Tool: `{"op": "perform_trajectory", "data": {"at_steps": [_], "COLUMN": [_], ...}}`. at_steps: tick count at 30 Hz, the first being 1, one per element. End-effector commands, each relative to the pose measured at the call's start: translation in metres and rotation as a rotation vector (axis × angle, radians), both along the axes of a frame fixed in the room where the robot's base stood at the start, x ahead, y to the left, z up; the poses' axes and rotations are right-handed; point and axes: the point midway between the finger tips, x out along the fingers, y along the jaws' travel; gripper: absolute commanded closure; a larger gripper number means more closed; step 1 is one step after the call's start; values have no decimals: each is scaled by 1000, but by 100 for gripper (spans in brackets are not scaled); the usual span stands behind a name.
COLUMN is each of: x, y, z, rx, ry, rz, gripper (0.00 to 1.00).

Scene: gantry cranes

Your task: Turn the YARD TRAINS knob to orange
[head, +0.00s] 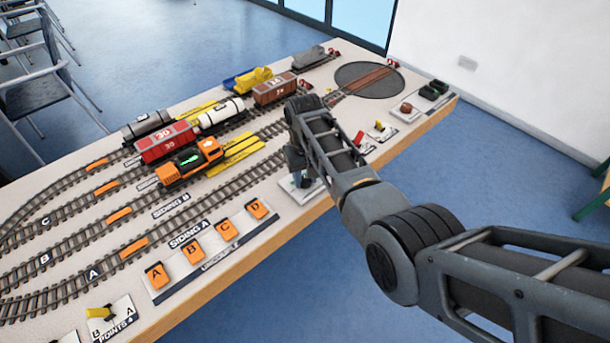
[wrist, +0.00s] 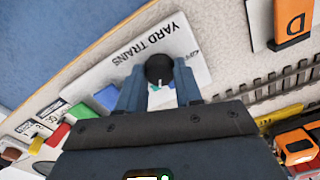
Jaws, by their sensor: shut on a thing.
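The YARD TRAINS plate (wrist: 185,45) is a white panel at the table's edge, its lettering upside down in the wrist view. Its black round knob (wrist: 158,68) stands between the two blue-grey fingers of my gripper (wrist: 158,76), which is shut on it. Small coloured marks show just below the knob, partly hidden by the fingers. I cannot tell which colour the knob points to. In the head view my gripper (head: 296,170) is down over the plate (head: 302,192), and my arm hides the knob there.
Orange uncoupler tiles, including D (head: 257,208), lie left of the plate. An orange locomotive (head: 190,162) stands on a track behind them. Beyond my arm are a red lever (head: 359,138), a yellow lever (head: 380,126) and a turntable (head: 368,79). A yellow points lever (head: 98,312) is near the front.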

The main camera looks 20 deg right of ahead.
Motion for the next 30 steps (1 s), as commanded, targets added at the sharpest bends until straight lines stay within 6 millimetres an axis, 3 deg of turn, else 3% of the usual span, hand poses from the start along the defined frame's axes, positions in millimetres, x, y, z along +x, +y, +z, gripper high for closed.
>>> {"op": "perform_trajectory", "data": {"at_steps": [18,30], "x": [1,1], "y": [0,0], "z": [0,1], "rx": [1,0], "ry": [-1,-2], "rz": [-572,-806], "gripper": [96,96]}}
